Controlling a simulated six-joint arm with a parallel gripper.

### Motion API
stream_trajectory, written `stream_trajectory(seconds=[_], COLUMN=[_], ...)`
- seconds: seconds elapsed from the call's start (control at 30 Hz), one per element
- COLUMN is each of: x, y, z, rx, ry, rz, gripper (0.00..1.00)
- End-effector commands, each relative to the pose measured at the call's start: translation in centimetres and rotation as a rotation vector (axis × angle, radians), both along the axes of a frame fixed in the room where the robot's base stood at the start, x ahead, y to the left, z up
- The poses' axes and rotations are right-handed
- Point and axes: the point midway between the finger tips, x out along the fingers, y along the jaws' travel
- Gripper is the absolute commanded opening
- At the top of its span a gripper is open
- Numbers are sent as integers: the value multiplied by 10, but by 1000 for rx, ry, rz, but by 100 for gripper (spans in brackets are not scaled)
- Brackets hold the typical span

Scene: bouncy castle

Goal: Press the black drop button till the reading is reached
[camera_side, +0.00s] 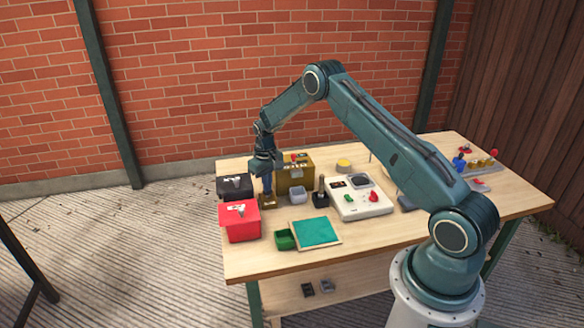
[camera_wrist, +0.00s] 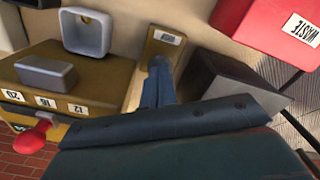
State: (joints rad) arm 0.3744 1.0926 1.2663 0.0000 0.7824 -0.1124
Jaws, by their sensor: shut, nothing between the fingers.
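My gripper (camera_side: 267,193) is shut and empty, pointing down over a small brown box (camera_side: 268,203) at the left of the table. In the wrist view the fingertips (camera_wrist: 159,64) are at this brown box (camera_wrist: 150,57), which carries a small label or display (camera_wrist: 167,38); its text is too small to read. I cannot tell whether the fingertips touch it. No black drop button shows clearly; the fingers may hide it. A brown machine (camera_side: 295,176) stands just behind, with labels 20, 16 and 12 (camera_wrist: 45,102) and a red knob (camera_wrist: 32,138).
A black bin (camera_side: 234,186) and red waste bin (camera_side: 240,224) stand close on the left. A grey cup (camera_side: 297,195), black-handled item (camera_side: 320,194), green box (camera_side: 285,241), teal-topped tray (camera_side: 316,232) and white console (camera_side: 349,208) stand to the right.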

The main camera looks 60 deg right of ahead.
Motion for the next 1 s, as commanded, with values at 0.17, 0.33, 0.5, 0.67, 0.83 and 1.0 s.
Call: stream_trajectory(seconds=[0.17,0.33,0.5,0.67,0.83,1.0], x=[0,0,0,0,0,0], y=[0,0,0,0,0,0], z=[10,18,26,34,42,44], rx=[0,0,0,0,0,0], ry=[0,0,0,0,-1,1], rz=[0,0,0,0,0,0], gripper=[0,0,0,0,0,0])
